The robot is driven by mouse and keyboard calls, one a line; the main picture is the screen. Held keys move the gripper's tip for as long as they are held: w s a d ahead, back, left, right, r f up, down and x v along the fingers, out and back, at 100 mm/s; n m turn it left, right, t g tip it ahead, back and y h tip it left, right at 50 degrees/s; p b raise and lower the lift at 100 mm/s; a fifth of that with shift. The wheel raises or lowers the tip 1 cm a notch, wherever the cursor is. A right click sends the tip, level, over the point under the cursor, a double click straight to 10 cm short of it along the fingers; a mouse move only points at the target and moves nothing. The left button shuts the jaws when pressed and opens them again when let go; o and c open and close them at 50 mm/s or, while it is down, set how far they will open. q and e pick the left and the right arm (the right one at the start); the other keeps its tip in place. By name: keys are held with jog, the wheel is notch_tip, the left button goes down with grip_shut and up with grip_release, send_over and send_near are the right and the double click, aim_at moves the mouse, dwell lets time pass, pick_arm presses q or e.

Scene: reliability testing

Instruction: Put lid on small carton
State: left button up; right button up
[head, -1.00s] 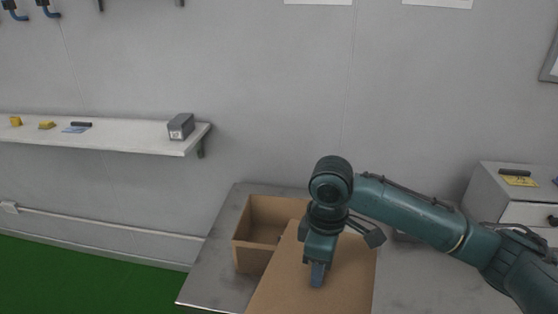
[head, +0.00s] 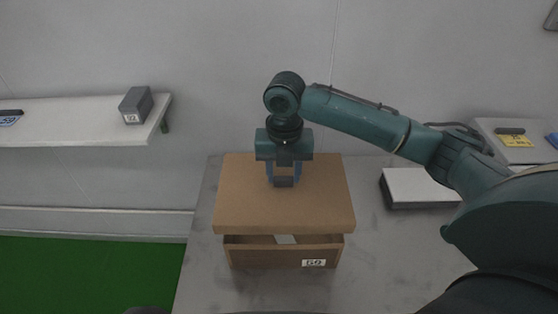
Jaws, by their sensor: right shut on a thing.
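The carton (head: 275,257) is a small brown open box with a white number label on its front, standing on the grey metal table. The lid (head: 283,213) is a flat brown cardboard cover. It is above the carton and hides most of its opening; a gap at the front shows the inside and a pale thing in it. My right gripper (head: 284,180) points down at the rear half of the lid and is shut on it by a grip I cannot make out. My left gripper is not in view.
The grey table (head: 395,250) has free room to the right of the carton. A white-topped box (head: 418,187) lies at the back right, near a grey cabinet (head: 490,130). A wall shelf (head: 75,130) with a grey box (head: 136,105) is at the left.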

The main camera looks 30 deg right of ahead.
aim_at(284, 185)
notch_tip(284, 185, down, 2)
jog(key=shift+s, duration=0.15)
jog(key=shift+f, duration=1.6)
jog(key=shift+f, duration=1.3)
dwell(1.2)
jog(key=o, duration=1.8)
jog(key=shift+r, duration=3.55)
